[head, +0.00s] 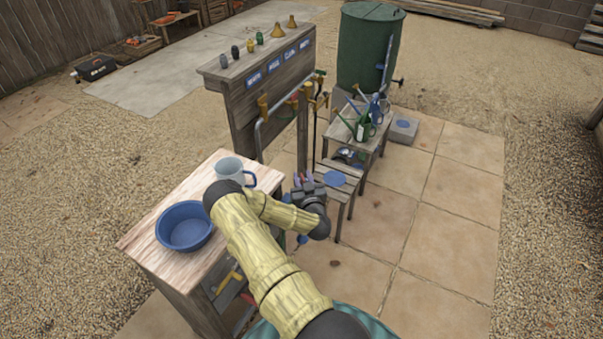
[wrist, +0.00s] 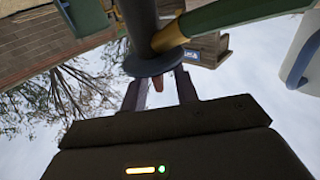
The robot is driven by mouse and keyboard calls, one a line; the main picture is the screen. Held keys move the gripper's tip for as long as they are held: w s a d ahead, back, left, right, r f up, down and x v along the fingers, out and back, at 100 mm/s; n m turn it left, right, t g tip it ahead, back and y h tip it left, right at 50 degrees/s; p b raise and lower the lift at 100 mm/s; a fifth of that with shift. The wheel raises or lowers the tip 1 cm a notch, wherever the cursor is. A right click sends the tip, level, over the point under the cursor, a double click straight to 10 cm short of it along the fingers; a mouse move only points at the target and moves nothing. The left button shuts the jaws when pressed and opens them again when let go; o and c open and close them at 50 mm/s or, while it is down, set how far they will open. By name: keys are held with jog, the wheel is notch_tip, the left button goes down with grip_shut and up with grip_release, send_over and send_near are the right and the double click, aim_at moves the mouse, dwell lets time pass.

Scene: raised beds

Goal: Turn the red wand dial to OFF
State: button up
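I cannot clearly make out a red wand dial in either view. My gripper (head: 303,180) is beside the right edge of the wooden table, near the small slatted stool. In the wrist view its two fingers (wrist: 161,93) stand apart with sky between them, so it is open. A dark round flange on a dark shaft (wrist: 150,62) lies across the view just beyond the fingertips, with a brass collar (wrist: 170,37) and a green tube (wrist: 235,17) beside it.
The table (head: 148,238) holds a blue bowl (head: 186,226) and a grey mug (head: 229,169). Behind stands a signed wooden board (head: 240,105) with brass taps. A bench with a green bottle (head: 363,127) and the green barrel (head: 369,50) stand farther back. Paving at right is clear.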

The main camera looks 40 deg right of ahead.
jog(key=shift+x, duration=0.85)
grip_shut()
